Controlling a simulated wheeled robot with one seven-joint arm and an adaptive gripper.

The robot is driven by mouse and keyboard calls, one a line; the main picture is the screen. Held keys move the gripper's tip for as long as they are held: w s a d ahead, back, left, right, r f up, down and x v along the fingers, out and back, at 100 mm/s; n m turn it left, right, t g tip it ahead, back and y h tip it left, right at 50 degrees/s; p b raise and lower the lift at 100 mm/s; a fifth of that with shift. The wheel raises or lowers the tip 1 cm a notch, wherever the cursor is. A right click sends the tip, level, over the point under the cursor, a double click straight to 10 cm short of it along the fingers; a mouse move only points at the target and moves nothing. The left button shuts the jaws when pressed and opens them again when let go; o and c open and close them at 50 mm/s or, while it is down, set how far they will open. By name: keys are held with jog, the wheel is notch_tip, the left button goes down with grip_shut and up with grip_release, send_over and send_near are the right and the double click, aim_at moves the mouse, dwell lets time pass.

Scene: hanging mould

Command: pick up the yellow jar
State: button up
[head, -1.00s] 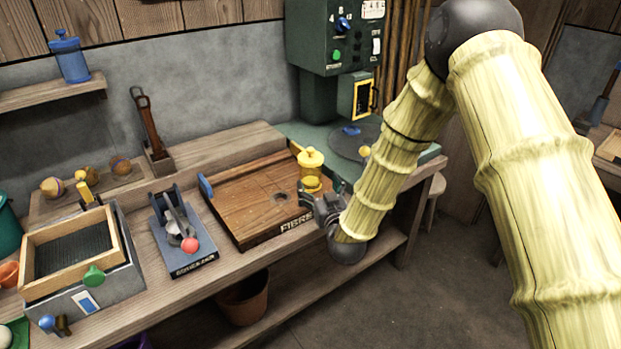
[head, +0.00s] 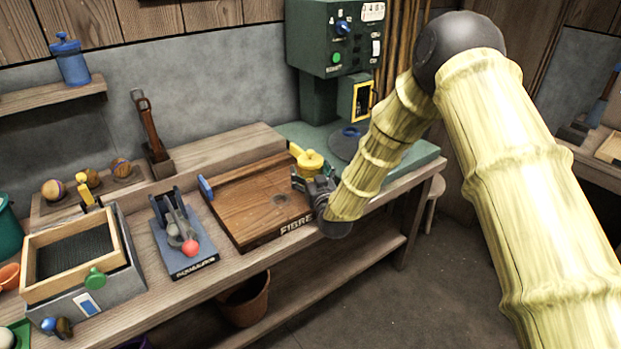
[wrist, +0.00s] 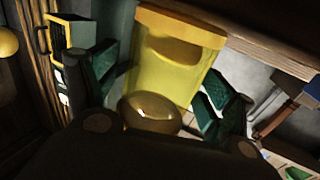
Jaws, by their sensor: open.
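The yellow jar (head: 310,160) stands upright at the right end of the wooden board, its lid showing above my gripper in the head view. My gripper (head: 304,180) is at the jar's near side and hides its lower body. In the wrist view the translucent jar (wrist: 176,65) fills the upper middle, tilted in the picture. My gripper's green-padded fingers (wrist: 160,88) are open, one on each side of the jar. Whether either pad touches the jar cannot be told.
The wooden board (head: 245,205) marked FIBRE lies under the jar's area, with a blue-handled part at its left. A green machine (head: 335,35) stands behind on the bench. A grey press (head: 180,235) with a red knob and a framed screen box (head: 75,255) lie to the left.

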aim_at(311, 159)
jog(key=c, duration=1.4)
jog(key=shift+r, duration=0.8)
notch_tip(311, 159, up, 2)
jog(key=shift+r, duration=0.15)
jog(key=s+r+b, duration=0.1)
jog(key=s, duration=1.4)
jog(key=shift+s+d+r+p, duration=0.7)
jog(key=shift+s+r, duration=0.3)
jog(key=shift+r, duration=0.35)
jog(key=shift+s+d+r+p, duration=0.55)
jog(key=shift+s+r+p, duration=0.35)
jog(key=shift+r, duration=0.45)
jog(key=shift+s+d+r+p, duration=0.65)
jog(key=shift+s+r, duration=0.4)
jog(key=shift+r, duration=0.3)
jog(key=shift+r, duration=0.1)
